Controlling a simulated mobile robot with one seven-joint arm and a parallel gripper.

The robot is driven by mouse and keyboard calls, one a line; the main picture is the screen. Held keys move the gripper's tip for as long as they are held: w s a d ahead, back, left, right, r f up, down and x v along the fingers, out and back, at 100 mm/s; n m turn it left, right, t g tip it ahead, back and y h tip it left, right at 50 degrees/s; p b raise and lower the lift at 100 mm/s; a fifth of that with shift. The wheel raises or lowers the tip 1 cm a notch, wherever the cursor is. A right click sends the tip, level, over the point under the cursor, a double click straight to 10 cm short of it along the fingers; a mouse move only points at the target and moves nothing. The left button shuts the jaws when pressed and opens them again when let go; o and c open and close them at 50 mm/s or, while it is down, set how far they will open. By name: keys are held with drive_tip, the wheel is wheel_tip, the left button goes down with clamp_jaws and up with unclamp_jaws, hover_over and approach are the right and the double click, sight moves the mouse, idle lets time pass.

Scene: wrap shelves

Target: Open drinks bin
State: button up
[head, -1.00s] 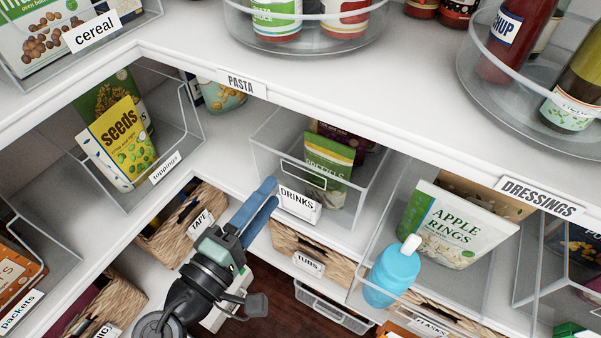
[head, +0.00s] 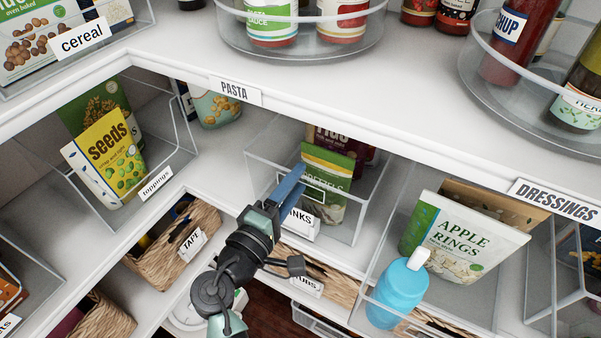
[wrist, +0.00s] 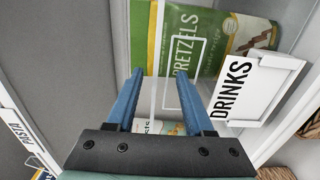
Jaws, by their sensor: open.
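The clear drinks bin (head: 357,215) stands on the middle shelf, with a white DRINKS label (head: 303,224) on its front. It holds a green pretzels bag (head: 326,170) and a dark pack behind it. My gripper (head: 290,186) is in front of the bin's left front, covering part of the label in the head view. In the wrist view, the two blue fingers of my gripper (wrist: 156,85) are open and apart, pointing at the bin front, with the DRINKS label (wrist: 250,88) just to their right. A white handle outline shows between and ahead of the fingers. I cannot tell whether they touch it.
A clear bin with an apple rings bag (head: 462,240) and a blue bottle (head: 398,292) is to the right. The toppings bin with a seeds bag (head: 107,158) is at left. The PASTA shelf edge (head: 235,92) overhangs above. Woven TAPE (head: 165,262) and TUBS (head: 325,283) baskets sit below.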

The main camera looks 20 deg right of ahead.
drive_tip(key=shift+x, duration=1.1)
clamp_jaws()
idle(0.7)
